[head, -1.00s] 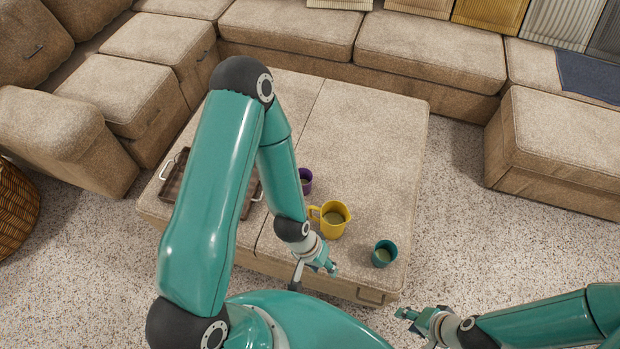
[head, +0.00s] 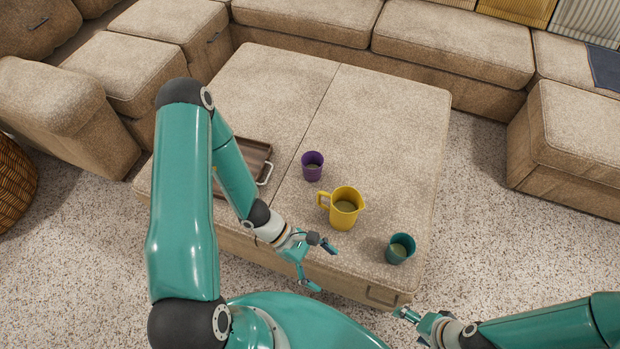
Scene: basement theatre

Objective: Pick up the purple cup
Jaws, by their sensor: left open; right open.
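The purple cup (head: 312,167) stands upright on the beige ottoman (head: 390,105), near the seam between its two halves. It is fully in view, behind and left of the yellow jug. My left gripper (head: 322,268) is open and empty at the ottoman's front edge, in front of the cup and apart from it. My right gripper (head: 404,316) is open and empty at the bottom of the view, in front of the ottoman's front right corner.
A yellow jug (head: 346,209) stands between the purple cup and a teal cup (head: 400,248) at the front right. A brown tray (head: 255,158) with a metal handle lies left of the cup, partly behind my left arm. The ottoman's back half is clear. Sofas surround it.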

